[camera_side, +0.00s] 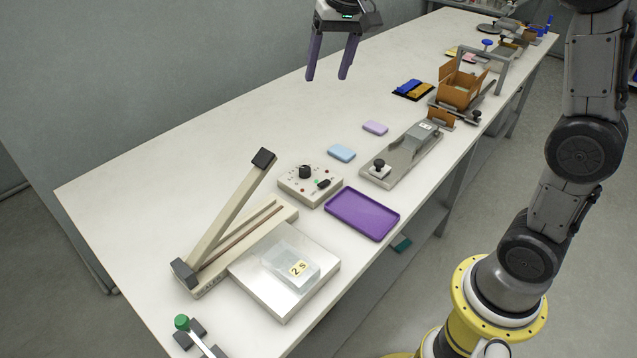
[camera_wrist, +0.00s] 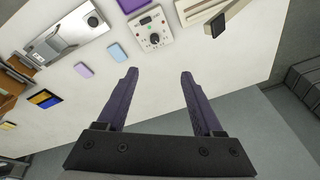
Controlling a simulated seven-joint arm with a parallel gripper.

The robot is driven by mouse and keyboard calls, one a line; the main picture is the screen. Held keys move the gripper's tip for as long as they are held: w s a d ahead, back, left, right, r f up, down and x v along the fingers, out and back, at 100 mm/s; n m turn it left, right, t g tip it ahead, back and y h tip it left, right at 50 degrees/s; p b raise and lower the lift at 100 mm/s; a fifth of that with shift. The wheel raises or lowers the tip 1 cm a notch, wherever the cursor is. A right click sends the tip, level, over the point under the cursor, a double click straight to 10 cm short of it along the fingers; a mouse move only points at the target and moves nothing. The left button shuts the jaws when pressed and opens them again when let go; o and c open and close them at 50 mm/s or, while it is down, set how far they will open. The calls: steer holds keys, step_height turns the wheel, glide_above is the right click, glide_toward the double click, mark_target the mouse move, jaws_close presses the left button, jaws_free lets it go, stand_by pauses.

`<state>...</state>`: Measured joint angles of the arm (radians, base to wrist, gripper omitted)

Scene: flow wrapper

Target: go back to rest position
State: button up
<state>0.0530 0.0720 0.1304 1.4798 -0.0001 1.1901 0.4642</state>
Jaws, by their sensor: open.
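My gripper (camera_side: 331,58) is open and empty, held in the air above the far edge of the white table (camera_side: 130,187). Its two purple fingers point down and stand apart in the side view. In the wrist view the open fingers of my gripper (camera_wrist: 156,75) have nothing between them, with the table's white top and edge beyond. It touches nothing that I can see.
A sealer with a raised arm (camera_side: 235,210), a control box (camera_side: 310,183), a purple tray (camera_side: 362,213), blue (camera_side: 341,153) and lilac (camera_side: 375,127) blocks, a grey fixture (camera_side: 402,158) and an open cardboard box (camera_side: 459,88) stand on the table. The table's far left is clear.

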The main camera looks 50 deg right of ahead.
steer(key=s+a+r+n+t, duration=0.1)
steer(key=s+r+t, duration=0.15)
steer(key=s, duration=0.85)
steer(key=s+f+n, duration=0.2)
steer(key=s+f, duration=0.3)
steer(key=s, duration=0.2)
steer(key=s+a+f+n, duration=0.1)
steer(key=s+f+n, duration=0.2)
steer(key=s, duration=0.5)
steer(key=shift+s+a+f, duration=0.15)
steer(key=shift+s+f, duration=0.05)
steer(key=shift+f, duration=0.65)
